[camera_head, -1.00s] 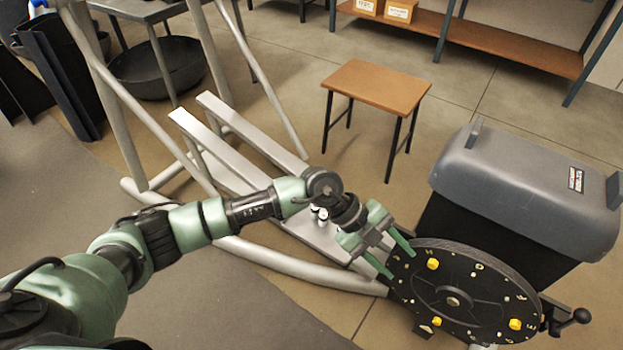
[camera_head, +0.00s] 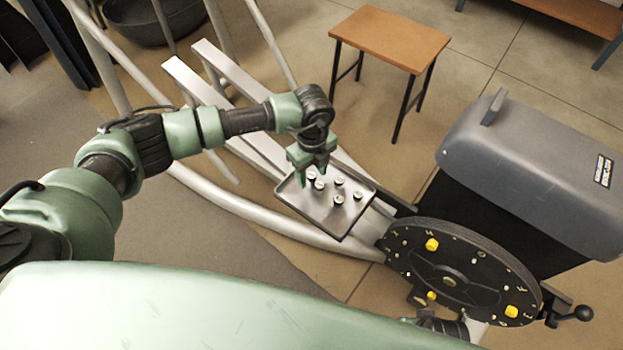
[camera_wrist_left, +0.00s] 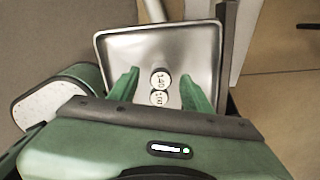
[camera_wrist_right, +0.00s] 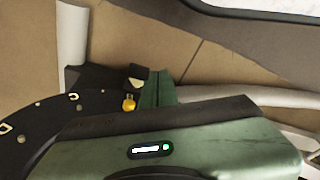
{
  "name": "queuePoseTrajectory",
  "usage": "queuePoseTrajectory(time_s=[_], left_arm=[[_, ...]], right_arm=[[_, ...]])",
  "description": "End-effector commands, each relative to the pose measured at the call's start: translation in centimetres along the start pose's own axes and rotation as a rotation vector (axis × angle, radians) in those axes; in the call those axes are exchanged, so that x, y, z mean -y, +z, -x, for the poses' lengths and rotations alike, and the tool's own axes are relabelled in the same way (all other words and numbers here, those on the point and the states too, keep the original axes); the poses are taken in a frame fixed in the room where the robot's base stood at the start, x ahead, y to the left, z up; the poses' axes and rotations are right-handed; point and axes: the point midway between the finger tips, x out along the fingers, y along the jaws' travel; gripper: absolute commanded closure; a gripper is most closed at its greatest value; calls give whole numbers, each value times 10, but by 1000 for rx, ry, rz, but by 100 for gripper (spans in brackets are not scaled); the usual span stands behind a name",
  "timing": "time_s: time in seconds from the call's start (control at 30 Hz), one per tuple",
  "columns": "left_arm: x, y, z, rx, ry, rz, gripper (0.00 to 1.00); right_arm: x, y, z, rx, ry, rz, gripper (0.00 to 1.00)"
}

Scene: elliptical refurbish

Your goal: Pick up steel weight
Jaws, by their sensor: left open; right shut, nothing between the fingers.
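Several small steel weights (camera_head: 339,199) with pale marked tops stand upright on a shallow metal tray (camera_head: 288,196). My left gripper (camera_head: 311,182) is open and points down over the tray's left part. In the left wrist view, two weights, a farther one (camera_wrist_left: 161,78) and a nearer one (camera_wrist_left: 158,97), show between its spread fingers (camera_wrist_left: 160,82). I cannot tell whether the fingers touch them, and their markings are too small to read surely. My right gripper (camera_wrist_right: 158,82) is shut and empty, near the black dial disc (camera_wrist_right: 70,120) with yellow pegs.
The large dial disc (camera_head: 455,275) stands just right of the tray, with a grey-topped machine housing (camera_head: 530,165) behind it. Silver frame tubes (camera_head: 235,210) run under and left of the tray. A small wooden table (camera_head: 390,40) stands behind. My green right arm crosses the lower foreground.

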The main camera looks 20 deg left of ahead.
Motion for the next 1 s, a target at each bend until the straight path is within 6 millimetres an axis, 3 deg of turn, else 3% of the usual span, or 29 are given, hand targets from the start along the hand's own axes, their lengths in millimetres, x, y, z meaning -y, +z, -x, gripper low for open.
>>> queuePoseTrajectory(time_s=[0.1,0.37,0.57,1.0], left_arm=[[0,0,-14,-1,0,0,51],[0,0,-17,-1,-1,0,51],[0,0,-17,-2,-1,0,100],[1,0,-11,-1,-3,-1,100]], right_arm=[[-1,-4,6,-4,2,-1,100],[-2,-5,9,-5,3,-1,100],[-2,-6,9,-6,3,-1,100],[-2,-7,10,-11,3,0,100]])
